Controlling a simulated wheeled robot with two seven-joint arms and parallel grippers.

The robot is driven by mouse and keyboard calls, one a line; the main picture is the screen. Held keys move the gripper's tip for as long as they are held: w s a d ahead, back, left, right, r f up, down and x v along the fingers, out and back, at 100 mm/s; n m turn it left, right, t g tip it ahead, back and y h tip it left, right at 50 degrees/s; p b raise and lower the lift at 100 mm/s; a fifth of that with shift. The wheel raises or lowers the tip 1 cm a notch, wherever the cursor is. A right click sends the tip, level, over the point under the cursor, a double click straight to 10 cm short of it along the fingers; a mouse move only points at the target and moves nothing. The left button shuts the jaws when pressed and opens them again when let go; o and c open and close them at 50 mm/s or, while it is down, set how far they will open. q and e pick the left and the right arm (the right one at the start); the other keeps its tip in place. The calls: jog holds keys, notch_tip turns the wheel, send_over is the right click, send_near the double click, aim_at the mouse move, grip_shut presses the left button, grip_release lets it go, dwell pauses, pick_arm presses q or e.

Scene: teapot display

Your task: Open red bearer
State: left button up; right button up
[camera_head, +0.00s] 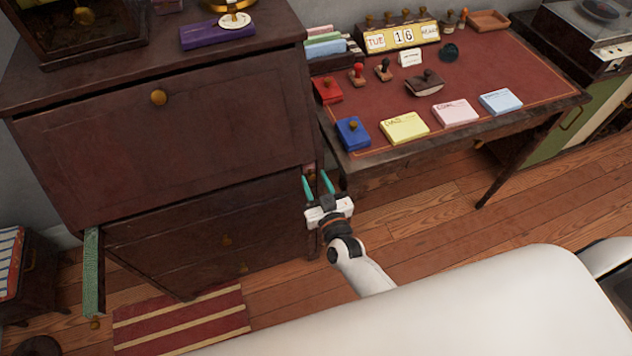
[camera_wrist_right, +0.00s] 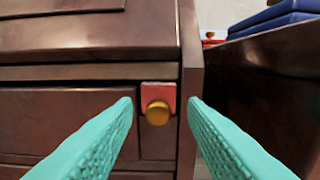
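The red bearer (camera_wrist_right: 158,93) is a narrow red-faced piece with a round brass knob (camera_wrist_right: 157,113). It sits at the upper right of the cabinet front in the right wrist view. In the head view it is a small reddish patch (camera_head: 310,168) at the cabinet's right front corner, partly hard to make out. It looks pushed in. My right gripper (camera_head: 318,184) is open, its teal fingers pointing at the cabinet. In the wrist view the fingers lie left and right of the knob, apart from it, with nothing held. My left gripper is not in view.
A green bearer (camera_head: 93,272) sticks out at the cabinet's left. The cabinet's sloped front panel (camera_head: 170,150) is shut. A desk (camera_head: 480,85) with stamps and note pads stands close on the right. Wooden floor (camera_head: 420,215) is open before the desk.

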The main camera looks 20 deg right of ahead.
grip_shut()
jog(key=s+p, duration=0.5)
jog(key=s, duration=1.4)
jog(key=shift+s+d, duration=0.15)
jog(key=shift+d, duration=0.25)
grip_release()
jog(key=s+b, duration=0.1)
jog(key=s, duration=1.1)
jog(key=shift+d+b, duration=0.25)
jog(key=shift+b, duration=0.05)
